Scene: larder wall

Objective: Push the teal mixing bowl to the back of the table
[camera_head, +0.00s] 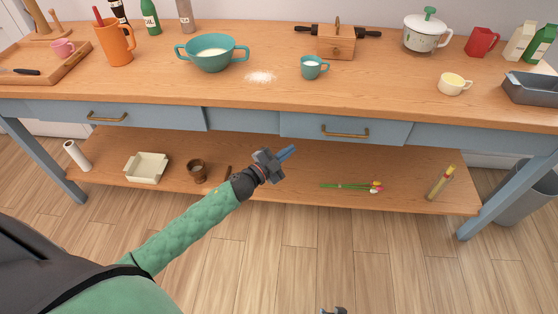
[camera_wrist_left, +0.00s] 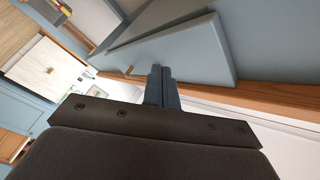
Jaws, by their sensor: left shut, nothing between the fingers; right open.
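The teal mixing bowl (camera_head: 212,52) with two handles and white contents stands upright on the wooden table (camera_head: 380,85), left of the middle and toward its back half. My left gripper (camera_head: 288,153) is shut and empty, in front of the table and below the level of the top, lower and to the right of the bowl. In the left wrist view its closed fingers (camera_wrist_left: 162,82) point toward a blue-grey surface, and the bowl is not seen. My right gripper (camera_head: 335,311) barely shows at the bottom edge of the head view, apart from the bowl.
White powder (camera_head: 260,77) and a teal cup (camera_head: 313,67) lie right of the bowl. An orange pitcher (camera_head: 115,43) stands to its left, bottles (camera_head: 151,18) behind. Drawers (camera_head: 345,130) and a lower shelf (camera_head: 290,190) are under the top.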

